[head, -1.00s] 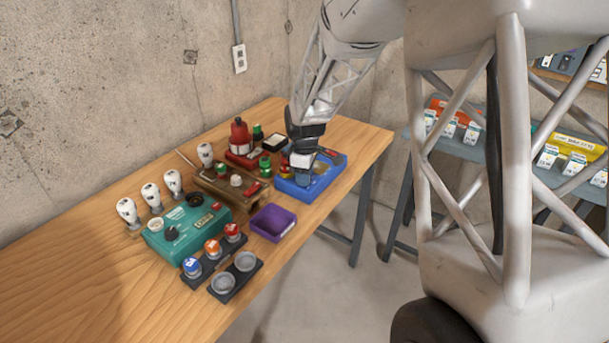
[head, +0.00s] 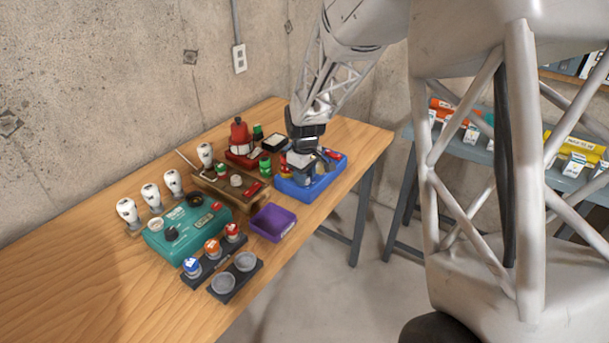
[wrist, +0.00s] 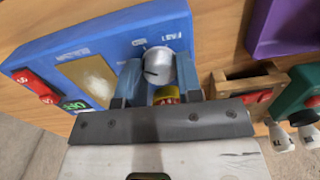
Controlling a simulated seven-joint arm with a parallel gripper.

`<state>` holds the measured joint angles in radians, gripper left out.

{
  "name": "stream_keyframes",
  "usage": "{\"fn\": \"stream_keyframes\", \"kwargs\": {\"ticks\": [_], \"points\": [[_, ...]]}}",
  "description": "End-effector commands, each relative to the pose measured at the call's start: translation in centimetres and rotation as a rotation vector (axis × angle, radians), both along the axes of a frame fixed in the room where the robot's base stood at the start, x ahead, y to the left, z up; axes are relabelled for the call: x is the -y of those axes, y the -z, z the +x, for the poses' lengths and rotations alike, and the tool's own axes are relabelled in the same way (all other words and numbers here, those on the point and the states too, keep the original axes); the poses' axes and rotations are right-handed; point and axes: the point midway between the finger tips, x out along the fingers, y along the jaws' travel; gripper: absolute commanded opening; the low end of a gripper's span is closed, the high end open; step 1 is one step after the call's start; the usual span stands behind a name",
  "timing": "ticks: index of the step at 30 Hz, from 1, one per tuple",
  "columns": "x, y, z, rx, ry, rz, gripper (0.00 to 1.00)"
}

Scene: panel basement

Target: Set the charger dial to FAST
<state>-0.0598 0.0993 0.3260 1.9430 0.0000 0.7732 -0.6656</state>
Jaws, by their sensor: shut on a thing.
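A blue box (head: 322,184) stands near the right end of the wooden table, and it fills the upper left of the wrist view (wrist: 105,42). On its face is a round silver dial (wrist: 158,66) with a dark pointer line. Small white lettering sits beside the dial, too blurred to read as FAST. My gripper (wrist: 160,80) is shut on the silver dial, one finger on each side. In the head view my gripper (head: 304,172) is over the blue box and hides the dial.
A brown wooden block with knobs (head: 236,188) and a purple tray (head: 273,223) stand close to the blue box. A teal box with a black knob (head: 186,232) is farther left. A red object (head: 240,137) stands behind. The table's front left is clear.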

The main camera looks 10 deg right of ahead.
Motion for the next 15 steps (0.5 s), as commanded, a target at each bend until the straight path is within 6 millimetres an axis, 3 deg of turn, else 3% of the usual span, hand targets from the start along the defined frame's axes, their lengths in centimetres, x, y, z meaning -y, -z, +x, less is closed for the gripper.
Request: {"fn": "stream_keyframes", "kwargs": {"ticks": [15], "points": [[0.0, 0.03, 0.0, 0.0, 0.478, 0.0, 0.1]]}}
